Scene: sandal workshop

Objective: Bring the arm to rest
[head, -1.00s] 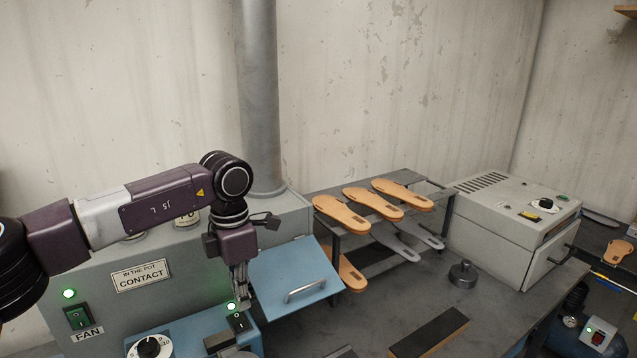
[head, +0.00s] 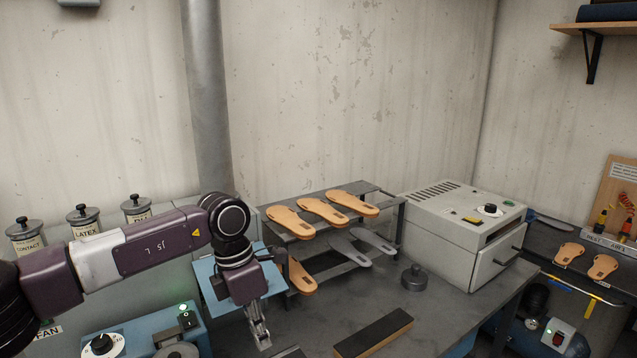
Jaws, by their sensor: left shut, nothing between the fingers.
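My left arm comes in from the left in the head view. Its gripper (head: 260,334) points down, shut and empty, in front of the blue panel with a handle (head: 222,298). It is above the bench near the blue control box (head: 150,330) with a lit green lamp. I cannot tell how far its fingertips are from the bench surface. My right gripper is not in view.
A rack (head: 375,193) holds several tan and grey soles. A weight (head: 414,278), a dark block (head: 373,334) and a grey oven-like box (head: 462,230) stand right. Labelled jars (head: 85,220) stand behind my arm. Bare bench (head: 345,300) lies before the rack.

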